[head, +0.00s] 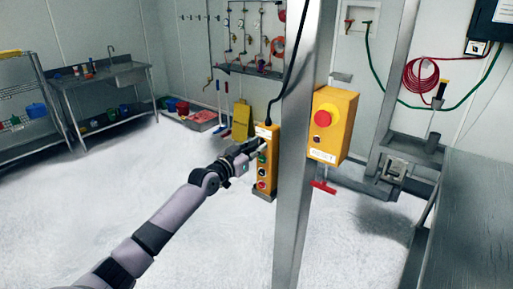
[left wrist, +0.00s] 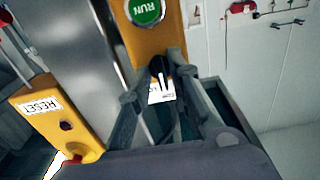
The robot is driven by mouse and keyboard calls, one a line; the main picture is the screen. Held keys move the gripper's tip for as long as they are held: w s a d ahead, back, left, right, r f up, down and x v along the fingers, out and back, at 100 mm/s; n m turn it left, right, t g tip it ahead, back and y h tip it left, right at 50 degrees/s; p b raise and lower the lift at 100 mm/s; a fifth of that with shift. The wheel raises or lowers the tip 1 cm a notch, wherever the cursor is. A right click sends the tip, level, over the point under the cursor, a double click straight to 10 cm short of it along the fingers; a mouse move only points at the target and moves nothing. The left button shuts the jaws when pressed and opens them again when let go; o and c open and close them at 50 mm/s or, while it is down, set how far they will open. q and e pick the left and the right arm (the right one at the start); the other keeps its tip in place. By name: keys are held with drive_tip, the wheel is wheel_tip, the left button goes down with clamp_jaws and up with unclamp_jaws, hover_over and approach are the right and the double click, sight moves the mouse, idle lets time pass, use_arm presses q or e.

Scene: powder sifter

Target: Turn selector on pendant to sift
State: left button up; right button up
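The yellow pendant (head: 274,165) hangs from a black cable beside the metal post, with several buttons down its front. In the left wrist view the pendant face (left wrist: 177,22) shows a green RUN button (left wrist: 146,11) and a black selector knob (left wrist: 159,66) with a white pointer line. A white label, partly hidden, is just by the knob. My left gripper (head: 257,145) is at the front of the pendant. In the left wrist view its fingers (left wrist: 152,80) are apart, one on either side of the knob; contact cannot be told. My right gripper is out of view.
A metal post (head: 298,150) stands right beside the pendant. It carries a yellow box (head: 342,140) with a red button; a RESET label (left wrist: 40,105) shows in the left wrist view. A steel table (head: 480,200) is at the right. The floor at left is open.

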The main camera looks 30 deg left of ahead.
use_arm(q)
clamp_jaws()
idle(0.4)
drive_tip(key=n, duration=0.8)
drive_tip(key=shift+n, duration=0.6)
